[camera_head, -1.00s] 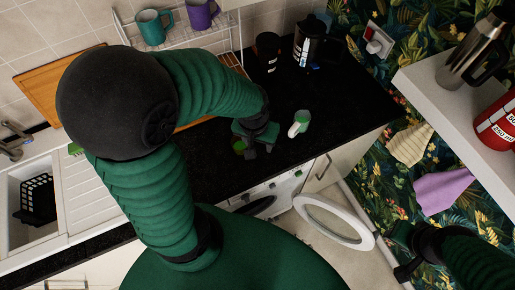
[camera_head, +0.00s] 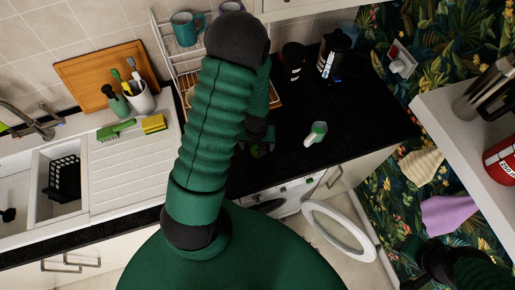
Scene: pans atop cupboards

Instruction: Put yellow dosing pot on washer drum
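A small round olive-yellow thing (camera_head: 257,151), possibly the yellow dosing pot, shows at my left gripper (camera_head: 259,147), low over the dark worktop. My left arm hides much of this spot, and I cannot tell whether the fingers hold it or are just beside it. The washing machine (camera_head: 290,198) stands under the worktop with its round door (camera_head: 340,230) swung open. Only a dark sliver of the drum opening (camera_head: 270,205) shows. My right gripper (camera_head: 410,263) is at the lower right, fingers apart and empty, right of the open door.
A white scoop with a green inside (camera_head: 316,133) lies on the worktop (camera_head: 345,125), right of my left gripper. A black kettle (camera_head: 335,55) and dark jar (camera_head: 293,62) stand behind. A shelf (camera_head: 455,125) juts in at right. A sink (camera_head: 60,180) is at left.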

